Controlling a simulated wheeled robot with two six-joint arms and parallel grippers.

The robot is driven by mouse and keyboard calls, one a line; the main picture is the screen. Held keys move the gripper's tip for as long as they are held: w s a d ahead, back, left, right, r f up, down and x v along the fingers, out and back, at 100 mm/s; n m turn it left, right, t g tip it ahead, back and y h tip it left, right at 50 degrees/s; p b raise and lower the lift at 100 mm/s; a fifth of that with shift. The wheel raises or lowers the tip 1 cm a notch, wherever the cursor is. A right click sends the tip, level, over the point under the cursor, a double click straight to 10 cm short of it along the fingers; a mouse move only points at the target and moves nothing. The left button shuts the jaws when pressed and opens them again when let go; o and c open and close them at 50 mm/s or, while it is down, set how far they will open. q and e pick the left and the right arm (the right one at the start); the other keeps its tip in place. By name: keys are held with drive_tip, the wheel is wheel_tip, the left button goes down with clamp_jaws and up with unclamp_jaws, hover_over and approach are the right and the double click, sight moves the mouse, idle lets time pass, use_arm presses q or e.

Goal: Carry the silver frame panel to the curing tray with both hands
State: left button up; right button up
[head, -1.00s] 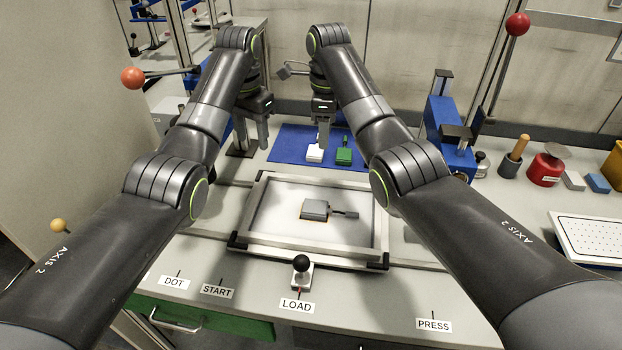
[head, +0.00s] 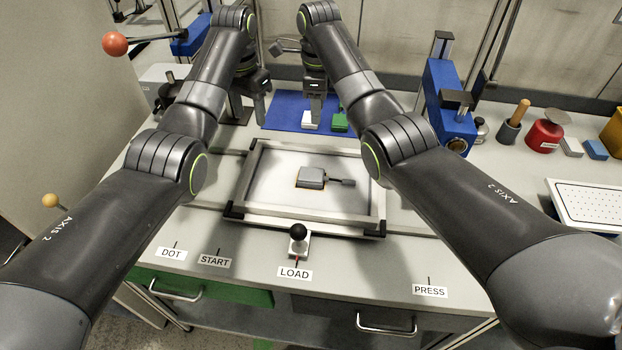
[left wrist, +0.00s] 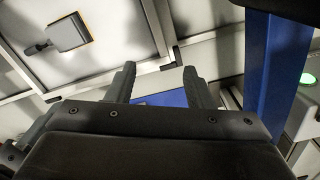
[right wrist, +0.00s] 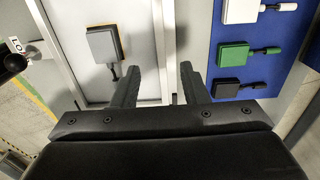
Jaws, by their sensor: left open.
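The silver frame panel (head: 238,190) lies flat on the bench in the middle of the head view, a pale sheet inside a silver frame with black corners. A grey block with a dark handle (head: 312,178) lies on it. The panel's edge shows in the left wrist view (left wrist: 152,28) and the right wrist view (right wrist: 160,40). My left gripper (head: 262,108) is open and empty, above the bench beyond the panel's far left side. My right gripper (head: 316,112) is open and empty near the blue mat, beyond the far edge. The white perforated tray (head: 562,200), apparently the curing tray, is at right.
The blue mat (head: 280,112) holds white (head: 310,120) and green (head: 340,121) blocks; a black one (right wrist: 230,88) shows in the right wrist view. A black-knobbed lever (head: 298,233) stands at the panel's near edge.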

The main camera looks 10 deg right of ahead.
sight(256, 151)
use_arm(q)
wheel_tip(256, 151, down, 11)
drive_tip(key=shift+f, duration=0.2)
use_arm(e)
wheel_tip(256, 151, down, 11)
drive_tip(key=shift+f, duration=0.2)
use_arm(q)
drive_tip(key=c, duration=0.8)
use_arm(e)
drive_tip(key=c, duration=0.8)
use_arm(q)
clamp_jaws()
use_arm(e)
clamp_jaws()
use_arm(q)
drive_tip(key=shift+r, duration=0.1)
